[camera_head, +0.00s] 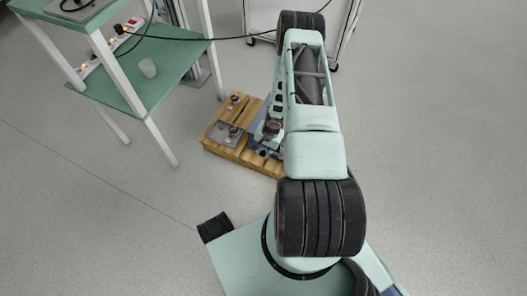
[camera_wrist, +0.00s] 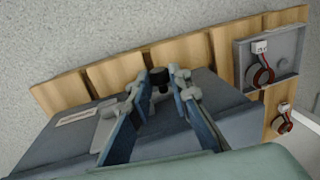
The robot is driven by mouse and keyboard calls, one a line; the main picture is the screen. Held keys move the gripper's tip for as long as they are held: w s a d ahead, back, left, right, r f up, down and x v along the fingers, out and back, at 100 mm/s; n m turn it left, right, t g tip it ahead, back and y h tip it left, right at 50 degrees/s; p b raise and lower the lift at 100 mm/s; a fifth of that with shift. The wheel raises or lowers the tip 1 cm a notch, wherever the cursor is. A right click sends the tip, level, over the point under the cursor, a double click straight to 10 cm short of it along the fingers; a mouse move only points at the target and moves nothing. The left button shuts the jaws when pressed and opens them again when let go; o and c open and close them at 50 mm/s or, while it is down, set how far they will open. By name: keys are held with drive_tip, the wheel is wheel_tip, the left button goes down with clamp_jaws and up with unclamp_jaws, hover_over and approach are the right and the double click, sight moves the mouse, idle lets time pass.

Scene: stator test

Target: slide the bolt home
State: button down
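In the wrist view, a black knob (camera_wrist: 157,75) stands up from the blue-grey box (camera_wrist: 45,148); it looks like the bolt's handle. My gripper (camera_wrist: 160,88) is over the box with its fingers apart. The knob is between the two fingertips, and a gap shows on at least its left side. Contact on the right side is hard to tell. A grey bracket (camera_wrist: 104,126) lies on the box left of the fingers. The bolt's shaft is hidden behind my fingers. In the head view, my arm covers most of the box.
The box sits on a wooden pallet (camera_wrist: 118,72), also in the head view (camera_head: 217,144). A grey tray (camera_wrist: 288,65) with a coil part (camera_wrist: 262,70) is on the pallet's right. A green-shelved table (camera_head: 130,92) stands left. Open floor (camera_head: 440,130) lies right.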

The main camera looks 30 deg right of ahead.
drive_tip(key=c, duration=1.8)
unclamp_jaws()
drive_tip(key=shift+s, duration=0.15)
drive_tip(key=shift+d+r, duration=0.1)
drive_tip(key=shift+r, duration=0.05)
wheel_tip(320, 180, up, 12)
drive_tip(key=s+d, duration=0.1)
drive_tip(key=shift+s+f, duration=0.2)
drive_tip(key=shift+s, duration=0.05)
drive_tip(key=shift+d, duration=0.15)
